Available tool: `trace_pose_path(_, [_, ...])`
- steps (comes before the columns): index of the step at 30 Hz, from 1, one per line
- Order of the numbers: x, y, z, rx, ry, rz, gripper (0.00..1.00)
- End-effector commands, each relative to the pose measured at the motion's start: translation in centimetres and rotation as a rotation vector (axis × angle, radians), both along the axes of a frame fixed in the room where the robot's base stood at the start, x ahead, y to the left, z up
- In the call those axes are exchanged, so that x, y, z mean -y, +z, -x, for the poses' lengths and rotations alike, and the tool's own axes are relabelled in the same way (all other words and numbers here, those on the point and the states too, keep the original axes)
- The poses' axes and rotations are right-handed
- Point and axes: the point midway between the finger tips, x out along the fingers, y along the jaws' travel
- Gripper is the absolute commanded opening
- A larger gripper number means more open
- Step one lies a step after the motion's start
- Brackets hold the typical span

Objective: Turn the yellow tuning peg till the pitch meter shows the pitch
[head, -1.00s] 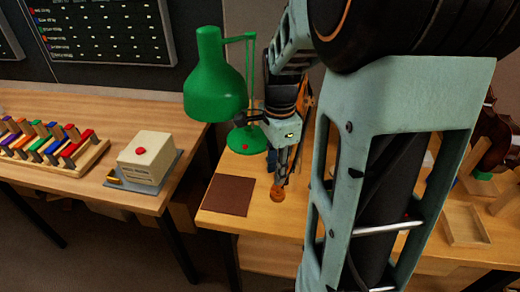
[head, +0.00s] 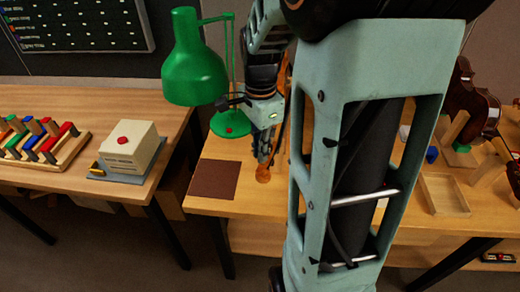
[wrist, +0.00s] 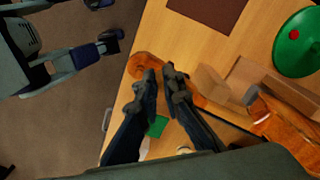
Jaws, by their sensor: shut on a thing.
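A violin shows in the wrist view, with its orange-brown body (wrist: 285,125) at the right and its scroll (wrist: 148,64) at upper middle. The scroll also shows in the head view (head: 263,175), just below my gripper (head: 264,158). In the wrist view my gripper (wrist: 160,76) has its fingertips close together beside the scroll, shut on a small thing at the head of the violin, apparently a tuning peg. The fingers hide the peg, so its yellow colour cannot be seen. I cannot make out a pitch meter or a reading in either view.
A green lamp (head: 194,72) stands beside my gripper, close to it. A brown mat (head: 215,180) lies at the bench's front left. A cream box (head: 131,146) with a red button and a rack of coloured blocks (head: 45,148) stand on the left table. Wooden blocks (wrist: 210,82) lie beside the violin.

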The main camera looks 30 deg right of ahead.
Motion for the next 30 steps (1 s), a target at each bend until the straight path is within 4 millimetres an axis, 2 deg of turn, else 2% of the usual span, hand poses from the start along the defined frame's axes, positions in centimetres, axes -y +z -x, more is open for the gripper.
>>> trace_pose_path(18, [0.09,0.01,0.31,0.001,0.454,0.001,0.00])
trace_pose_path(30, [0.16,0.04,0.40,0.001,0.610,0.001,0.00])
